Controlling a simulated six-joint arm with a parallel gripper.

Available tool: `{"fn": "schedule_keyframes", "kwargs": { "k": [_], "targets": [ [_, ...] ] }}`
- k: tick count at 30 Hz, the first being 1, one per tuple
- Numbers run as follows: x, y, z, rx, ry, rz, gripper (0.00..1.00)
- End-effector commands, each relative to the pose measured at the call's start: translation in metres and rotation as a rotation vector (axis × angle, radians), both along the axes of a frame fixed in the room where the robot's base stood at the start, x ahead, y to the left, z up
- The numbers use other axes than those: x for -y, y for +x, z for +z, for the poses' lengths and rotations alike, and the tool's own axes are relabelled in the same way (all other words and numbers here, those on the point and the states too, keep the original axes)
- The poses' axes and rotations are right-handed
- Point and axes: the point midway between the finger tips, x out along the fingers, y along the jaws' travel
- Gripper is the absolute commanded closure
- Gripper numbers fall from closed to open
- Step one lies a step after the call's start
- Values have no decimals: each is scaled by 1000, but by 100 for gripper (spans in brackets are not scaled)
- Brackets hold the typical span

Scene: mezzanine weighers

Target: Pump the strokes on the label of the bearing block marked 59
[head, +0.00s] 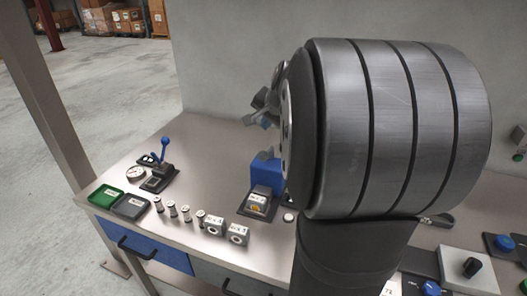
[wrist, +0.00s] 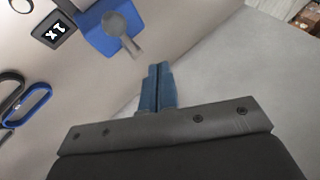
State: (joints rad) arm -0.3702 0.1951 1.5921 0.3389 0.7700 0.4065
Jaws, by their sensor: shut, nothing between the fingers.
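Two grey bearing blocks, a left one (head: 213,225) and a right one (head: 237,235), stand side by side near the bench's front edge. Each has a white label on top and a round bore in front; the labels are too small to read, so I cannot tell which is 59. A lever device (head: 160,172) with a blue ball handle stands at the back left, beside a round dial gauge (head: 136,174). My gripper (head: 258,108) is partly hidden behind my arm, above the bench. In the wrist view its blue fingers (wrist: 157,88) are shut together and empty.
Green (head: 105,196) and grey (head: 131,207) trays sit at the left end, with several small metal cylinders beside them. Bare bench lies behind the cylinders. My arm hides much of the right side.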

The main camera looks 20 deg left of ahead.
Motion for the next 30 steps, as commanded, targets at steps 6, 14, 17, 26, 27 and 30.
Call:
{"fn": "schedule_keyframes", "kwargs": {
  "k": [6,14,17,26,27,30],
  "targets": [
    [0,-7,-31,-3,0,0,100],
    [0,-10,-49,-1,0,1,100],
    [0,-10,-51,-1,0,1,100],
    [0,-10,-51,-1,0,1,100],
    [0,-10,-51,0,0,1,100],
    [0,-10,-51,0,0,0,100]
  ]
}}
